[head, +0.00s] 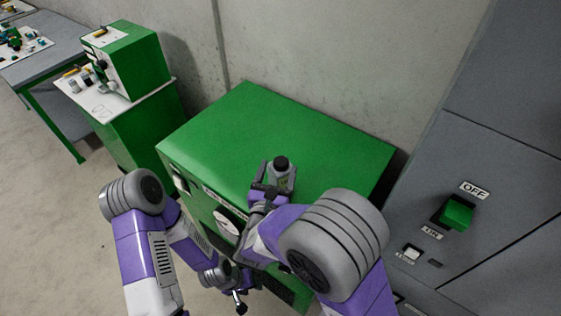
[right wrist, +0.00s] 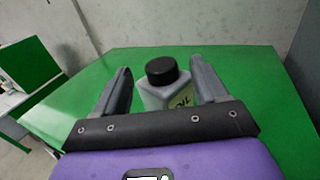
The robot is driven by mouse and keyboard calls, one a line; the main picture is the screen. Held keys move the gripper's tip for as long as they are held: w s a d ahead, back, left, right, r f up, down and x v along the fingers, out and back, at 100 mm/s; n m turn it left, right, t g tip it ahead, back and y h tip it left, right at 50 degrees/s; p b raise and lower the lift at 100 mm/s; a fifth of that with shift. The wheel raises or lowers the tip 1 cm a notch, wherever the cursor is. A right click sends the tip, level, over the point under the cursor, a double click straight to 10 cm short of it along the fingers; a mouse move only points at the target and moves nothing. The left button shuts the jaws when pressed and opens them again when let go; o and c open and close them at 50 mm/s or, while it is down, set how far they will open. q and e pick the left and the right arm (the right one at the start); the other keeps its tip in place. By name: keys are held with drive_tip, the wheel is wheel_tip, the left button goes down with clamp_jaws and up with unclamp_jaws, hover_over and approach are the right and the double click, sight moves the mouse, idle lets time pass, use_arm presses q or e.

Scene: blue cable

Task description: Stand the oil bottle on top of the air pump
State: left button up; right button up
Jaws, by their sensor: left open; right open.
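My right gripper (head: 270,188) is open around the bottle. My left gripper (head: 239,297) is open and low, in front of the cabinet, away from the bottle.
A grey wall cabinet with a green OFF/ON switch (head: 457,213) stands at the right. A smaller green machine (head: 130,60) on a stand and a grey workbench (head: 45,65) are at the left. The pump top behind the bottle is clear up to the concrete wall.

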drive_tip(key=v, duration=0.8)
drive_tip(key=shift+s, duration=0.1)
